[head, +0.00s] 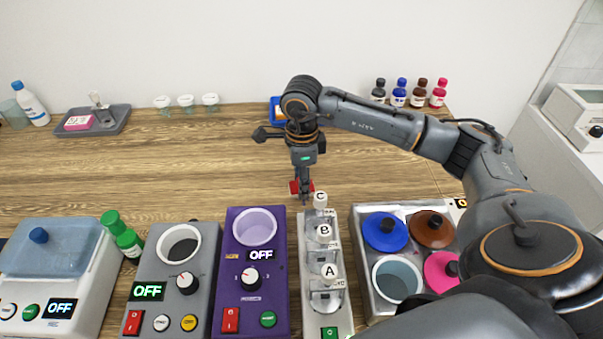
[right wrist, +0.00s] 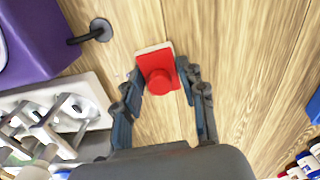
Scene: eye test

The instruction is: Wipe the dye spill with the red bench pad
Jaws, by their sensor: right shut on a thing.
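The red bench pad (head: 294,187) is a small block with a red knob and a pale edge. My right gripper (head: 303,188) is shut on it, pointing down over the wooden bench behind the lettered rack. In the right wrist view the pad (right wrist: 155,62) sits between the fingertips of the gripper (right wrist: 160,85). I cannot tell whether the pad touches the bench. I make out no dye spill in either view; it may be hidden. My left gripper is not in view.
The white rack (head: 307,262) with A, B and C pieces stands just in front of the pad. A purple device (head: 236,297) and a grey one (head: 160,270) stand left of it, a tray of coloured lids (head: 363,290) right. The bench (head: 200,160) behind is largely clear.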

